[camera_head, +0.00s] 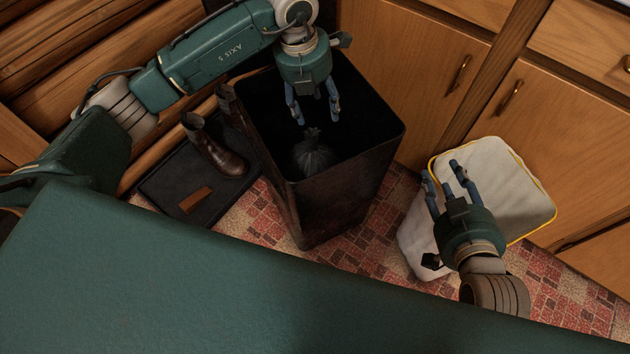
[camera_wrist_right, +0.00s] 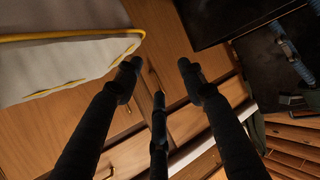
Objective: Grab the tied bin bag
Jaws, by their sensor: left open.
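The tied bin bag (camera_head: 313,157) is black, with its gathered knot pointing up. It sits inside a tall dark open bin (camera_head: 335,205) in the head view. My left gripper (camera_head: 317,118) points down into the bin's mouth, just above the knot, with fingers spread and nothing between them. I cannot tell whether a fingertip touches the bag. My right gripper (camera_head: 442,172) is open and empty over the white bin at the right. Its spread fingers also show in the right wrist view (camera_wrist_right: 157,75).
A white bin (camera_head: 415,245) with a yellow rim stands on the red tiled floor. Brown boots (camera_head: 222,155) stand on a dark tray (camera_head: 165,185) left of the dark bin. Wooden cabinets (camera_head: 405,65) with handles close off the back.

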